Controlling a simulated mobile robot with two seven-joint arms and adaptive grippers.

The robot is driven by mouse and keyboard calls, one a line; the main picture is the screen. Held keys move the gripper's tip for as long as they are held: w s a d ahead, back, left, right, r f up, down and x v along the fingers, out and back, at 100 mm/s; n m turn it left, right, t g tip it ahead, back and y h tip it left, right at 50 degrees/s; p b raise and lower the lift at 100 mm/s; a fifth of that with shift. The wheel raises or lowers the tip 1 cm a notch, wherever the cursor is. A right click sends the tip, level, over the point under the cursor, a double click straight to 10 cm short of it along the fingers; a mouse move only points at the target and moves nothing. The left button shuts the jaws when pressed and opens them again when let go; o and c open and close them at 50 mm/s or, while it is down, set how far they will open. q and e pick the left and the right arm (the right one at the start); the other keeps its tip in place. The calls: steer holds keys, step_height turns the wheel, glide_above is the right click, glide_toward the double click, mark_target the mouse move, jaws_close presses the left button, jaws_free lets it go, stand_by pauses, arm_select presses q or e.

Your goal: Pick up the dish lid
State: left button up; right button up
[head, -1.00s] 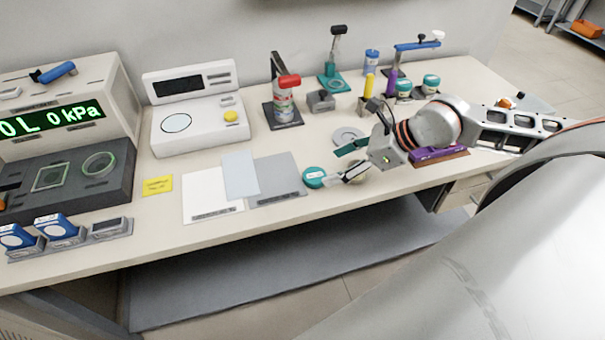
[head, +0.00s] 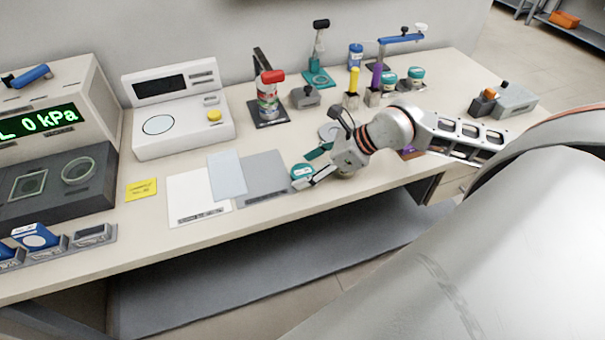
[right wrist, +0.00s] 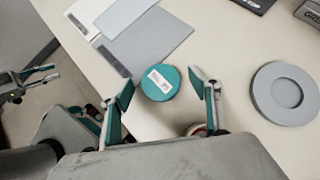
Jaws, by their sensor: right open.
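The dish lid appears to be the round teal piece with a white label (head: 301,170), lying flat near the front edge of the bench beside the grey mat. In the right wrist view the lid (right wrist: 160,83) lies between and just beyond the fingertips. My right gripper (head: 313,167) is open and empty, its fingers low over the bench and pointing at the lid. In the right wrist view the right gripper (right wrist: 162,87) has a fingertip on each side, with gaps to the lid. What seems to be my left gripper (right wrist: 38,76) shows at the left edge of that view, away from the bench.
A grey ring-shaped holder (right wrist: 285,94) lies right of the lid. A small round object (right wrist: 196,130) is partly hidden behind my right finger. The grey mat (head: 262,178) and white sheet (head: 198,196) lie left of the lid. Teal-lidded jars (head: 415,78) stand farther back.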

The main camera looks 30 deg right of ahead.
steer(key=shift+w+a+f, duration=0.3)
steer(key=shift+f, duration=0.05)
steer(key=c, duration=1.1)
steer(key=shift+r, duration=0.15)
